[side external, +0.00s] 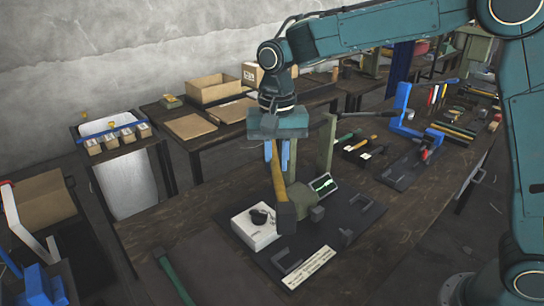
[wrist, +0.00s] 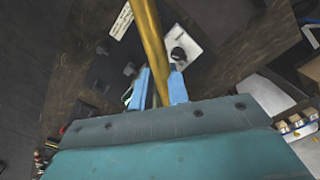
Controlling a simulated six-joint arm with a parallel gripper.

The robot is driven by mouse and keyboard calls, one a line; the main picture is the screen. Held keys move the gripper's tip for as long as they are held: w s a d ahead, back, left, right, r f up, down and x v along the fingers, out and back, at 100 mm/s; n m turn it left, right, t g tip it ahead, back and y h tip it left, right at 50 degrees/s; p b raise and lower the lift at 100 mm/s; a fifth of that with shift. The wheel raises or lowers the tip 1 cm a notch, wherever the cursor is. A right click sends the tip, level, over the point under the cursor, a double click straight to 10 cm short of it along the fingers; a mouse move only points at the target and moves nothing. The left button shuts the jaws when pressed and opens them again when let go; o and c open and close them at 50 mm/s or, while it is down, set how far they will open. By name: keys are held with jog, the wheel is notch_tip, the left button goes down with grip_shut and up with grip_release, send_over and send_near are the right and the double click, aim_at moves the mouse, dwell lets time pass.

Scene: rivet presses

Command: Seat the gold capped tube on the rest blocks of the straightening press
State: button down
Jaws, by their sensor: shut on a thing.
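My gripper (side external: 277,158) has its blue fingers shut on the gold tube (side external: 278,182). The tube hangs steeply below the fingers, slightly tilted, above the press area. A grey block (side external: 285,216) shows at its lower end; I cannot tell if it is the cap or a press part. In the wrist view the tube (wrist: 151,38) runs between the fingers (wrist: 161,88) up past the top edge. The dark press base (side external: 325,240) carries grey brackets (side external: 286,262), (side external: 347,236), perhaps the rest blocks. Tube contact with them cannot be seen.
A white box with a black knob (side external: 254,230), a small screen (side external: 323,185) and a label plate (side external: 310,267) are around the press base. A blue clamp frame (side external: 401,115) and tools stand right. Bench wood at front left is mostly clear, except a green-handled tool (side external: 172,274).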

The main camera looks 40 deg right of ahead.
jog(key=s+d+m, duration=0.2)
jog(key=d+m, duration=0.3)
jog(key=d, duration=0.3)
jog(key=s+d+m, duration=0.3)
jog(key=d+m, duration=0.2)
jog(key=d, duration=0.2)
send_over(328, 230)
notch_tip(328, 230, down, 15)
jog(key=shift+a+f+m, duration=0.1)
jog(key=shift+f+m, duration=0.2)
jog(key=shift+f, duration=0.1)
jog(key=shift+f, duration=0.2)
jog(key=shift+f, duration=3.45)
jog(key=shift+f, duration=0.75)
jog(key=c, duration=1.3)
grip_release()
